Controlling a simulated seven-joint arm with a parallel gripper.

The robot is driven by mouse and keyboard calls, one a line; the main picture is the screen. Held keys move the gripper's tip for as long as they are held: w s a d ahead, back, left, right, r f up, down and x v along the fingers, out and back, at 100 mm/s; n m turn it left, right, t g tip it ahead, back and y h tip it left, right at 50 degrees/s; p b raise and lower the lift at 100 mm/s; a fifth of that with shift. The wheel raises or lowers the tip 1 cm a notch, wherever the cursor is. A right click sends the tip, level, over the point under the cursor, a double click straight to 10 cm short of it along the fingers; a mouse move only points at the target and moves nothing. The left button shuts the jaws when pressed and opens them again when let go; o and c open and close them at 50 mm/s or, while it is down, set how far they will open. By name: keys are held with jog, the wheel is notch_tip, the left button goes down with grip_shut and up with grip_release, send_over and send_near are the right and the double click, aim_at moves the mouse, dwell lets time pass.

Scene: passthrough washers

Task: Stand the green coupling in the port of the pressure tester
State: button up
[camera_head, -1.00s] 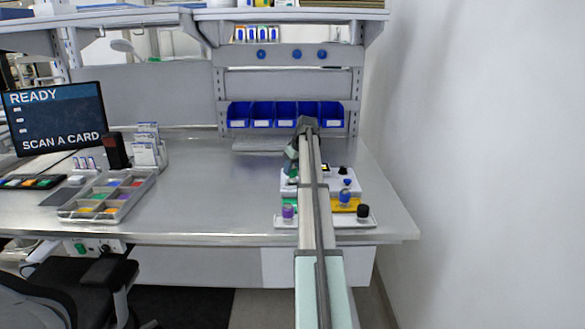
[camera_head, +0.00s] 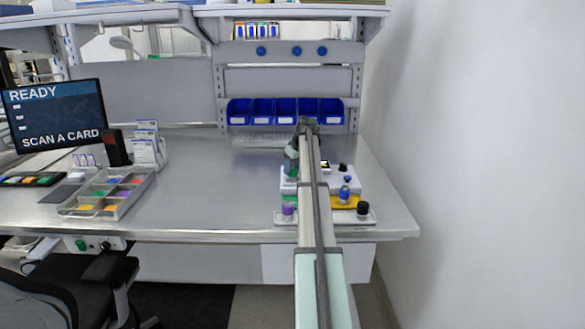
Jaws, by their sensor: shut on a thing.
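My gripper (camera_head: 291,163) is at the far end of my arm, over the left part of the white pressure tester (camera_head: 330,185). It is shut on the green coupling (camera_head: 291,173), which shows as a small green patch below the fingers. The coupling looks roughly upright. My arm covers the middle of the tester, and I cannot make out the port or tell whether the coupling touches it.
In front of the tester lies a pale tray (camera_head: 340,218) with a purple coupling (camera_head: 288,209), a blue one (camera_head: 344,193) and a black one (camera_head: 362,209). A sorting tray (camera_head: 120,205) stands left. Blue bins (camera_head: 262,112) line the back. The table's middle is clear.

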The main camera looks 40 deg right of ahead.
jog(key=o, duration=1.6)
jog(key=shift+r, duration=0.1)
jog(key=shift+r, duration=3.9)
